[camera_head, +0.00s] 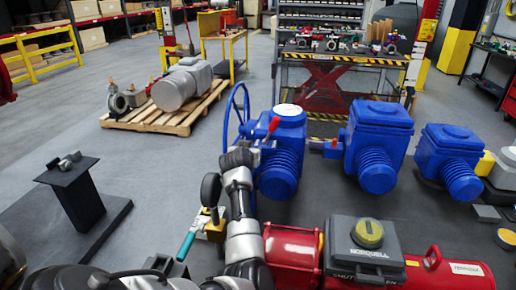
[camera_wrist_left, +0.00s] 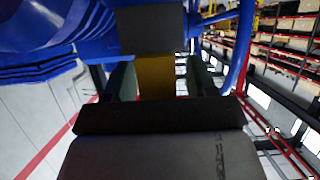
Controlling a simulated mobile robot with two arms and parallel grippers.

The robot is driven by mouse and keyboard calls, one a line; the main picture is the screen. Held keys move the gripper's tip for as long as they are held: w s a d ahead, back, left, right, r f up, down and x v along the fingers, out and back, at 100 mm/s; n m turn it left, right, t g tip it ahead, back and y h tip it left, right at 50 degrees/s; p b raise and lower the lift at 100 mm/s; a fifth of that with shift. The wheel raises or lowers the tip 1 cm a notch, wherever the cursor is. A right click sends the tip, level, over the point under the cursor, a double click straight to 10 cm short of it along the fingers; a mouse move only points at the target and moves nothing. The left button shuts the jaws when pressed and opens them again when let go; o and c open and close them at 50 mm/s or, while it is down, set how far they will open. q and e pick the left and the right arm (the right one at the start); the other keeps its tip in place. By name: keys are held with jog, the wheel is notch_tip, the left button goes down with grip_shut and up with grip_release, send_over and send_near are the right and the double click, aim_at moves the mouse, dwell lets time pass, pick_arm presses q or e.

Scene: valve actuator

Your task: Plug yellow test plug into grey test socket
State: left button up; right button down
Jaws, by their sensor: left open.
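The yellow test plug (camera_wrist_left: 155,77) shows as a yellow-brown block in the left wrist view. It stands between the two dark fingers of my left gripper (camera_wrist_left: 162,84), which is open around it. Its upper end meets a dark grey block, likely the grey test socket (camera_wrist_left: 152,29), on a blue housing. I cannot tell how deep the plug sits. In the head view my left gripper (camera_head: 238,158) is beside the leftmost blue actuator (camera_head: 280,150), below its red lever (camera_head: 271,127). Plug and socket cannot be made out clearly there.
A blue handwheel (camera_head: 236,113) stands close to my left gripper. Two more blue actuators (camera_head: 377,145) (camera_head: 449,160) stand to the right. A red actuator (camera_head: 370,262) lies in front. A teal-handled valve (camera_head: 188,243) is left of my arm.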

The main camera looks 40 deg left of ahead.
pick_arm(q)
jog(key=r+b, duration=0.1)
jog(key=r, duration=0.3)
jog(key=shift+w+d+b, duration=0.1)
jog(key=shift+d+b, duration=0.25)
jog(key=shift+d, duration=0.05)
jog(key=w+d+r+b, duration=0.1)
jog(key=d+r+b, duration=0.1)
jog(key=d+r, duration=0.4)
jog(key=d, duration=0.4)
jog(key=shift+w+d+r+b, duration=0.3)
jog(key=shift+d+r, duration=0.05)
jog(key=shift+r, duration=0.05)
